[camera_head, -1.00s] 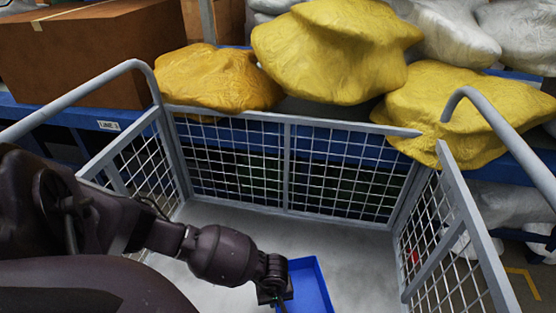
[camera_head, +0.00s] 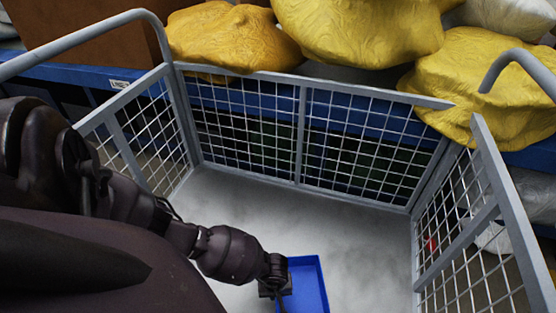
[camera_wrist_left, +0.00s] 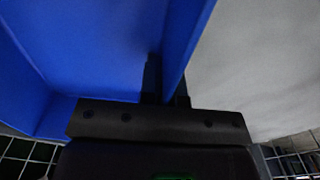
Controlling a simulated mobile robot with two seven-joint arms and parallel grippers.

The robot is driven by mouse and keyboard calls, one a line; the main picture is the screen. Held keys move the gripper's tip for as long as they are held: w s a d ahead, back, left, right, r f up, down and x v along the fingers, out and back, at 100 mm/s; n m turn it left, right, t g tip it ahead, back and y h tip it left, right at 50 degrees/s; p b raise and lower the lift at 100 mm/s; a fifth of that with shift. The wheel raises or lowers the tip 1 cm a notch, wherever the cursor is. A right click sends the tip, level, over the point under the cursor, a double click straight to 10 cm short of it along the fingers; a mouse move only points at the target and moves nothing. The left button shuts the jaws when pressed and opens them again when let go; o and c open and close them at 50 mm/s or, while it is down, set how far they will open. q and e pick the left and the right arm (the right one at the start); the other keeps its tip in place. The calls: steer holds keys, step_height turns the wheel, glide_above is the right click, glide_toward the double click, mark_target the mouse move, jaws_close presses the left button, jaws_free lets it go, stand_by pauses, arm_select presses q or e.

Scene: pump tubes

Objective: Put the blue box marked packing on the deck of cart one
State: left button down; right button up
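The blue box (camera_head: 310,283) is an open tray at the lower middle of the head view, over the grey deck (camera_head: 360,235) of the mesh cart. I cannot tell whether it touches the deck. No marking on it is readable. My left gripper (camera_head: 276,292) is at the box's left side. In the left wrist view, the gripper fingers (camera_wrist_left: 166,85) stand on either side of one wall of the blue box (camera_wrist_left: 90,50), closed on it. The box's near end is cut off by the frame. My right gripper is out of view.
Mesh panels (camera_head: 300,135) with grey frames fence the cart at the back and sides, with curved handles (camera_head: 90,35) above. Yellow sacks (camera_head: 360,35) and a brown carton (camera_head: 90,30) lie on a blue shelf behind. The deck around the box looks bare.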

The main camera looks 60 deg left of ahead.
arm_select(q)
steer(key=shift+w, duration=0.15)
steer(key=shift+f, duration=0.2)
steer(key=c, duration=1.3)
jaws_free()
steer(key=shift+r, duration=0.2)
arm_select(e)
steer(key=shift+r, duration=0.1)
arm_select(q)
steer(key=shift+r, duration=0.35)
step_height(320, 180, up, 11)
steer(key=p, duration=0.5)
steer(key=shift+r, duration=0.2)
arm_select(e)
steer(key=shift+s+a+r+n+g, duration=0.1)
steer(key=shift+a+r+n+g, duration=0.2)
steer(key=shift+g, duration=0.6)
